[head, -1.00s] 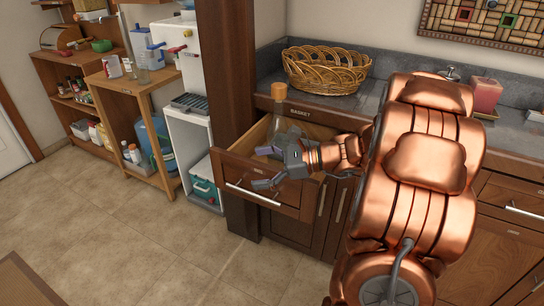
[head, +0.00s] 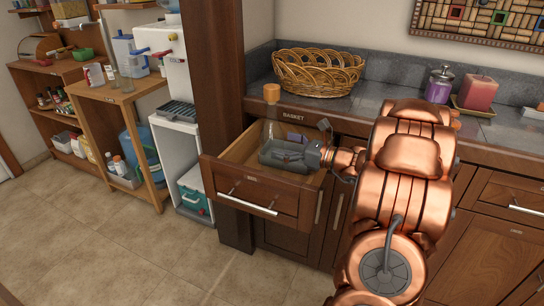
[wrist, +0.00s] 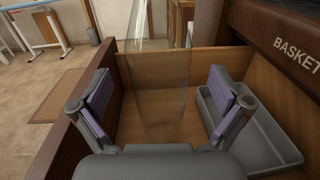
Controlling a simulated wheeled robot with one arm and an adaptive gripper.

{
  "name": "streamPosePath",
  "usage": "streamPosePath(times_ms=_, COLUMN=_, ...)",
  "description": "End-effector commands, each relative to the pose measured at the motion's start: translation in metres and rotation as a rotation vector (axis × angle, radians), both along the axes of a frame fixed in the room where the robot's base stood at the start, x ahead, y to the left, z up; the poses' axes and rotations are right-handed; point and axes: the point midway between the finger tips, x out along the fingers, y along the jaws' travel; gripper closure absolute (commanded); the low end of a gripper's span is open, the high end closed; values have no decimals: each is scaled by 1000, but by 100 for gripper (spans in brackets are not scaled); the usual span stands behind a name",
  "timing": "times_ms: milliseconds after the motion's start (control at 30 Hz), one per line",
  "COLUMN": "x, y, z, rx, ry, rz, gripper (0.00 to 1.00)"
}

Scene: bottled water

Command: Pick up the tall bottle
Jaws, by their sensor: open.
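The tall bottle is clear, with an orange-brown cap (head: 271,93), and stands upright in the open drawer (head: 250,197). Its clear body (wrist: 161,85) shows in the wrist view between my two purple-padded fingers, with a gap visible on each side. My gripper (head: 272,150) is open, inside the drawer opening at the bottle's lower part; it also shows in the wrist view (wrist: 160,98). In the head view, my gripper hides part of the bottle's lower body.
A grey bin (wrist: 262,138) lies in the drawer beside my right-hand finger. Wooden drawer walls surround the gripper closely. A wicker basket (head: 318,73) stands on the counter behind. A purple jar (head: 439,84) and a candle (head: 478,92) stand farther right. The floor at left is clear.

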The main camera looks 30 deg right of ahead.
Motion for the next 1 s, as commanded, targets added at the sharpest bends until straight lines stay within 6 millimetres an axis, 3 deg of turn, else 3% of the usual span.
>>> streamPosePath(times_ms=300, x=28, y=16, z=0, rx=-2, ry=2, rz=-1, gripper=0)
streamPosePath(times_ms=633, x=32, y=18, z=1, rx=-1, ry=2, rz=-2, gripper=1)
streamPosePath(times_ms=1000, x=32, y=18, z=0, rx=-1, ry=2, rz=-2, gripper=40)
